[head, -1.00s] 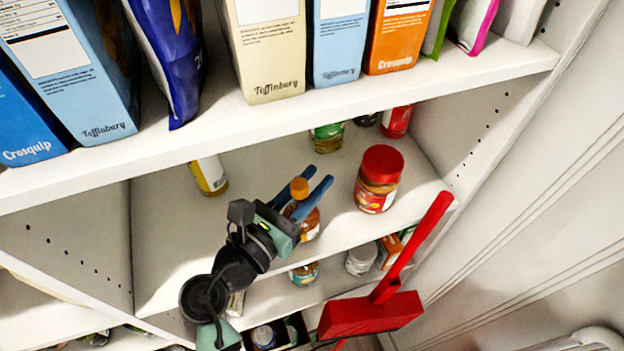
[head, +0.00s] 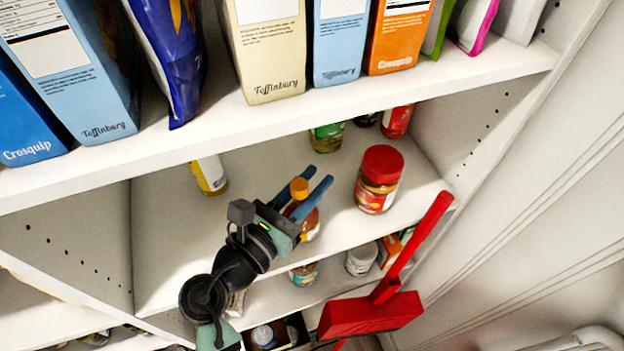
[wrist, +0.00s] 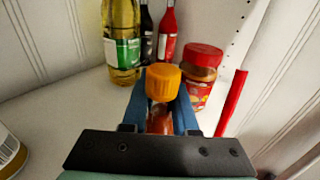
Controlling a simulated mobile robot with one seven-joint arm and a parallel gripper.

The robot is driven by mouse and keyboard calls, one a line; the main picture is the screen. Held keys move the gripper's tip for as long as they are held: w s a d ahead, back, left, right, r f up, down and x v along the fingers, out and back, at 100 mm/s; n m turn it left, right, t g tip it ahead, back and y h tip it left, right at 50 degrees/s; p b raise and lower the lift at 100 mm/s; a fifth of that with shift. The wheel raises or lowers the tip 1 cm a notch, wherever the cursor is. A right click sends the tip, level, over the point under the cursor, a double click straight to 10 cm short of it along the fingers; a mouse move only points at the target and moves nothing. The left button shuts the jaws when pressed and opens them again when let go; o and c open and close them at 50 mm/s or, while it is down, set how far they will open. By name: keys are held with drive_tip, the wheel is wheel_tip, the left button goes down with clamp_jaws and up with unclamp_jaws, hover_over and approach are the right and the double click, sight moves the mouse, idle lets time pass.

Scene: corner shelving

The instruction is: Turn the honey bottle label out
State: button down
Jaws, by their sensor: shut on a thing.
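The honey bottle (head: 306,221) is amber with an orange cap and stands on the middle shelf near its front edge. Part of a pale label shows at its right side in the head view. My gripper (head: 308,191) has its two blue fingers on either side of the bottle, shut on it below the cap. In the wrist view the orange cap (wrist: 163,82) and the amber body (wrist: 160,119) sit between the fingers of my gripper (wrist: 162,108). The side of the bottle toward the wrist is mostly hidden by the gripper's dark plate.
A red-lidded jar (head: 379,180) stands to the right on the same shelf. A green-labelled bottle (wrist: 122,45) and red bottle (wrist: 167,35) stand behind. A yellow bottle (head: 210,175) is at left. A red broom-like tool (head: 372,314) rises in front at right.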

drive_tip(key=shift+r+n+y+p, duration=0.1)
drive_tip(key=shift+n+y+p, duration=0.25)
drive_tip(key=shift+p, duration=0.2)
drive_tip(key=shift+w+a+n+t+y+p, duration=0.1)
drive_tip(key=shift+a+n+t+y+p, duration=0.05)
drive_tip(key=shift+n+t+y+p, duration=0.45)
drive_tip(key=shift+w+a+n+t+y+p, duration=0.1)
drive_tip(key=shift+n+t+y+p, duration=0.3)
drive_tip(key=shift+y+p, duration=0.3)
drive_tip(key=shift+a+n+y+p, duration=0.1)
drive_tip(key=shift+n+y+p, duration=0.25)
drive_tip(key=shift+y, duration=0.3)
drive_tip(key=shift+t, duration=0.3)
drive_tip(key=shift+a+n+y+p, duration=0.1)
drive_tip(key=shift+n+y+p, duration=0.2)
drive_tip(key=shift+y+p, duration=0.1)
drive_tip(key=shift+y, duration=0.3)
drive_tip(key=shift+w+a+n+t+y+p, duration=0.1)
drive_tip(key=shift+a+n+t+y+p, duration=0.15)
drive_tip(key=shift+n+y+p, duration=0.35)
drive_tip(key=shift+y, duration=0.3)
